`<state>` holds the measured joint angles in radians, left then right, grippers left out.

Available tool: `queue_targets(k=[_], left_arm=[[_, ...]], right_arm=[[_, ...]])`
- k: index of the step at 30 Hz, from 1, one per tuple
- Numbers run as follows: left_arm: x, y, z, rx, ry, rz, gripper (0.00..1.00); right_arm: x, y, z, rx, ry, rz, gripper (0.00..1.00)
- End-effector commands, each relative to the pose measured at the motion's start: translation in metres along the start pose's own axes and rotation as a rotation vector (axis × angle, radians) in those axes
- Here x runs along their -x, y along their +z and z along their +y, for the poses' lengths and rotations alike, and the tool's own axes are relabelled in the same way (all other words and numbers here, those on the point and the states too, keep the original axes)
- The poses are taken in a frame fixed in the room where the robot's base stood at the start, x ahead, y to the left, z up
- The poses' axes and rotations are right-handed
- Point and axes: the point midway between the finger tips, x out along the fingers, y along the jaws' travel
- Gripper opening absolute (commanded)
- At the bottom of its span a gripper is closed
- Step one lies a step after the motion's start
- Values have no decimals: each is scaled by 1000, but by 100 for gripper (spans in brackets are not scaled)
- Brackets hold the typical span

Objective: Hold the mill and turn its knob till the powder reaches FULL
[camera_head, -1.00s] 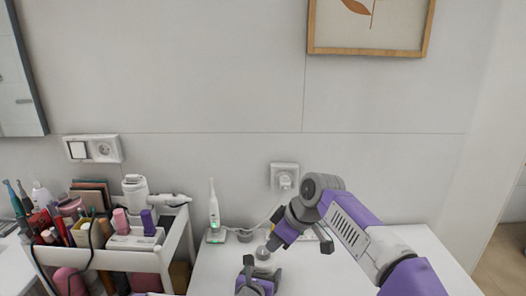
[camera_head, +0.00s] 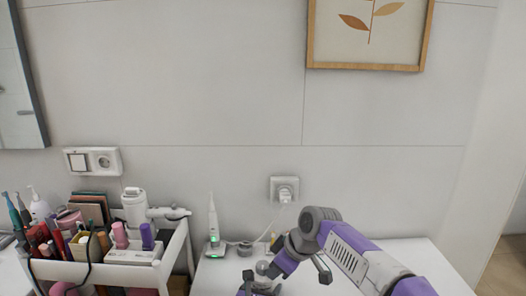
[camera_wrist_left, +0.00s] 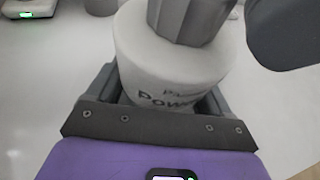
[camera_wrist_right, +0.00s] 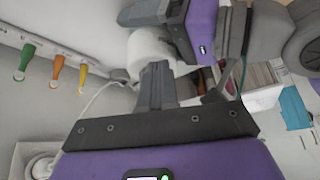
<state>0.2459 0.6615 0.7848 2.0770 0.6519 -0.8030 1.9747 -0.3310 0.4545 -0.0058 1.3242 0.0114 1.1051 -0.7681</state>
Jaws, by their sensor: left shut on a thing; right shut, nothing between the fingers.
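The mill (camera_wrist_left: 155,60) is a pale tapered cylinder with dark lettering that reads in part "Pow". In the left wrist view it stands between the fingers of my left gripper (camera_wrist_left: 165,90), which is shut on its body. In the head view my left gripper (camera_head: 258,290) is mostly cut off by the bottom edge. My right gripper (camera_wrist_right: 157,75) is shut and empty, its fingertips close to the pale mill (camera_wrist_right: 150,45) in its wrist view. I cannot tell whether they touch it. The knob is not clearly seen, and no FULL mark or powder level is readable.
A cart (camera_head: 175,255) with bottles and boxes stands left of the white table (camera_head: 420,258). An electric toothbrush (camera_head: 213,225) on a lit charger is at the table's back. A plug and cord hang from the wall socket (camera_head: 284,189). The table's right side is clear.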

Motion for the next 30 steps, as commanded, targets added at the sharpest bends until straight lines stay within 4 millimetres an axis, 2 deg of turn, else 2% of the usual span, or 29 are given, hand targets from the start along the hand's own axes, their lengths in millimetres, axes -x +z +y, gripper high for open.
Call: queue_targets(k=[14, 30], left_arm=[[1, 1, -2, -3, -4, -3, 37], [1, 1, -3, -4, -7, -3, 37]], right_arm=[[-1, -2, 3, 0, 1, 1, 0], [0, 0, 19, -1, 1, 2, 0]])
